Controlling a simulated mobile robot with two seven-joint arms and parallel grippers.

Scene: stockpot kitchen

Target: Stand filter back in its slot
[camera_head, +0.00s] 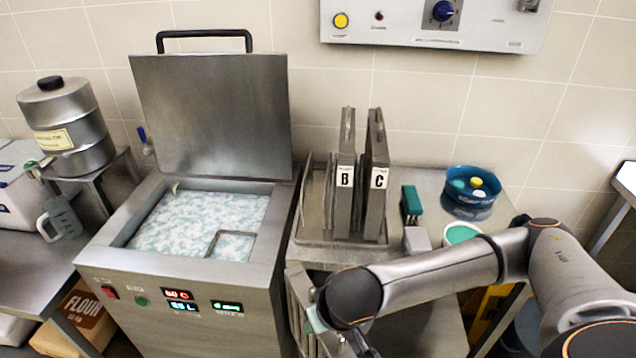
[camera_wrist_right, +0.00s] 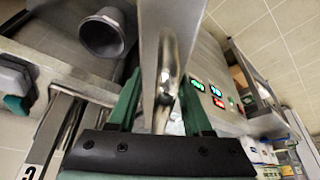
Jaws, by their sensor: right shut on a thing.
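My right gripper (camera_wrist_right: 162,105), with green fingers, is shut on the metal handle of a flat steel filter (camera_wrist_right: 158,30), seen nearly edge-on in the right wrist view. In the head view, the held filter (camera_head: 297,295) hangs low between the fryer and the steel side table, partly hidden by my right arm. Filter B (camera_head: 344,205) and filter C (camera_head: 376,205) stand upright in a tray rack (camera_head: 309,236) on that table. The rack space left of filter B shows only thin dividers. My left gripper is not in view.
The fryer (camera_head: 110,255), with its lid raised, holds whitish foamy liquid left of the rack. A green-handled brush (camera_head: 411,203), a grey block (camera_head: 416,240) and a blue bowl (camera_head: 470,208) stand right of the rack. A control panel (camera_head: 400,32) hangs on the wall above.

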